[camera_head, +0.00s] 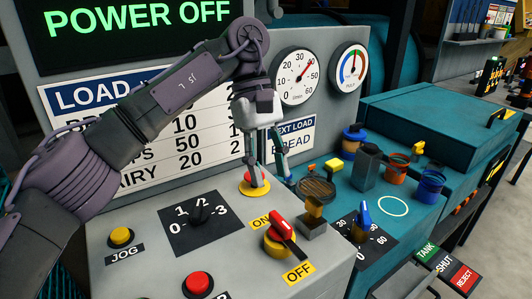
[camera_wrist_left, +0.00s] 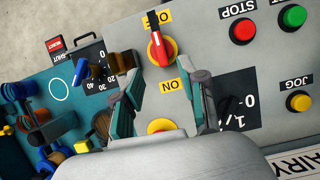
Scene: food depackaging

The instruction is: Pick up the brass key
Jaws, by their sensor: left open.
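A brass-coloured upright piece (camera_head: 314,206) stands in a small grey block at the right edge of the grey console, beside a round brown mesh disc (camera_head: 317,187). It looks like the brass key, but its shape is too small to be sure. My left gripper (camera_head: 270,180) points down, open and empty, to the left of this piece and over the red button with a yellow base (camera_head: 255,190). In the left wrist view the open fingers (camera_wrist_left: 163,98) frame bare panel, with the mesh disc (camera_wrist_left: 102,124) outside them on the left. My right gripper is out of view.
A red rotary switch (camera_head: 283,228) stands up between ON and OFF labels, in front of the gripper. A black selector knob (camera_head: 198,213) and a JOG button (camera_head: 121,237) are to the left. A blue knob (camera_head: 361,218) and several cups stand on the teal surface to the right.

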